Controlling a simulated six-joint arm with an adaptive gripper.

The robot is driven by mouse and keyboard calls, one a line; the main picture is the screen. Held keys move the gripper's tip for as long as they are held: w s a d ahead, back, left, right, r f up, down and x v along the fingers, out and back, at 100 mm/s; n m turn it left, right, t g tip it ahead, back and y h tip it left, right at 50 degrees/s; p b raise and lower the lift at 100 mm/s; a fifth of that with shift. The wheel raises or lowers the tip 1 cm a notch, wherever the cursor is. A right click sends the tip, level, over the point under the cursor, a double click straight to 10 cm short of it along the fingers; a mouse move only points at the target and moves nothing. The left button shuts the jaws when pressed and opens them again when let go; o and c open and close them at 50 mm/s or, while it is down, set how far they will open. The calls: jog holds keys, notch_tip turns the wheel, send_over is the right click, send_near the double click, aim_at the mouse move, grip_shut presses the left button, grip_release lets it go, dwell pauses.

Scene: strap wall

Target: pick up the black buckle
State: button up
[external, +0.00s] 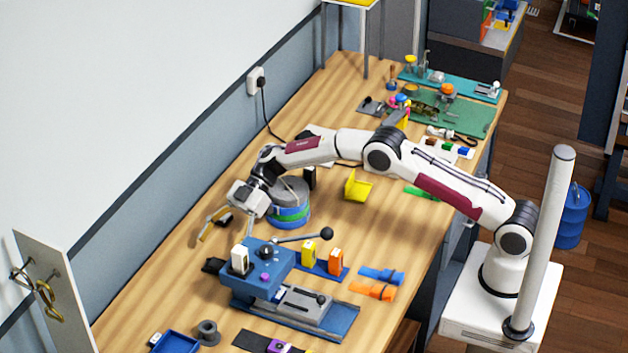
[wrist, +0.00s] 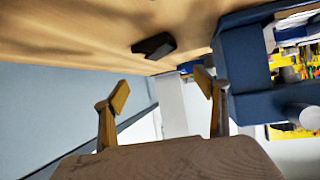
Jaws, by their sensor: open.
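A small dark block, which looks like the black buckle (wrist: 153,45), lies on the wooden table in the wrist view, beyond my fingertips. In the external view the black buckle (external: 213,265) appears as a dark piece just left of the blue bench fixture, partly hidden by it. My gripper (wrist: 162,88) is open, its two tan fingers spread wide with nothing between them. In the external view my gripper (external: 228,238) hangs over the table behind the fixture, apart from the dark piece.
The blue fixture (external: 262,268) with a black lever stands close by; its blue side (wrist: 245,60) fills the wrist view's right. A round grey drum with blue and green bands (external: 289,210) stands beside my wrist. The wall borders the table's left edge.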

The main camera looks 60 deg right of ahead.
aim_at(216, 262)
jog(key=shift+f, duration=0.4)
jog(key=f, duration=0.1)
jog(key=a+f, duration=0.1)
jog(key=f, duration=0.1)
jog(key=shift+w+a+f, duration=0.1)
jog(key=shift+f, duration=0.1)
jog(key=shift+x, duration=0.8)
jog(key=shift+r, duration=0.1)
jog(key=c, duration=1.2)
